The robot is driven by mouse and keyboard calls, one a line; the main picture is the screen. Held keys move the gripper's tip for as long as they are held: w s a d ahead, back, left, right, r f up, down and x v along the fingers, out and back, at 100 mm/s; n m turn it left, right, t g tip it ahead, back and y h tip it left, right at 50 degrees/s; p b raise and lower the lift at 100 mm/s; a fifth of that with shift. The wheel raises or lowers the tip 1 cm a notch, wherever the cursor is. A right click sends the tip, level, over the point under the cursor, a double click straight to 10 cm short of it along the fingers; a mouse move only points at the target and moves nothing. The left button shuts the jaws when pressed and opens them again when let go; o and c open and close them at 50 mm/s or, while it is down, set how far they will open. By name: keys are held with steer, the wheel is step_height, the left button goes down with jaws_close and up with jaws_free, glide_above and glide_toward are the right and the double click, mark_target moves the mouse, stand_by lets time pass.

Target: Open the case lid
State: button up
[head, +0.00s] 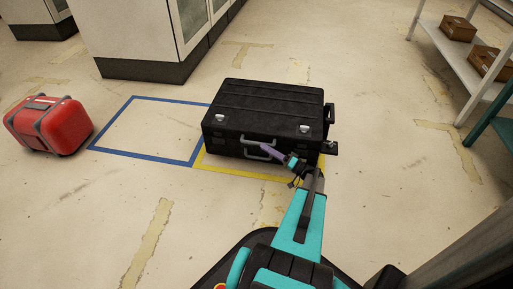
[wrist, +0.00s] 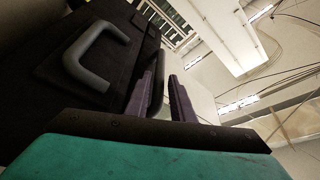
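My gripper (head: 265,147) is at the case's front, close to the handle; contact cannot be told. In the wrist view its two purple fingers (wrist: 161,76) stand apart, with a dark part of the case side behind or between them. A grey handle (wrist: 97,52) shows there to the left of the fingers. I see nothing clearly held.
The case stands on a yellow-outlined floor square (head: 235,174). A blue-outlined empty square (head: 150,130) lies to its left. A red suitcase (head: 62,128) is farther left. White cabinets (head: 128,38) stand behind. A shelf with brown boxes (head: 457,28) is at the right.

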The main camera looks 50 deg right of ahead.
mark_target(258, 144)
steer(key=shift+b+x, duration=0.6)
steer(key=shift+x, duration=1.75)
steer(key=shift+r, duration=0.1)
jaws_close()
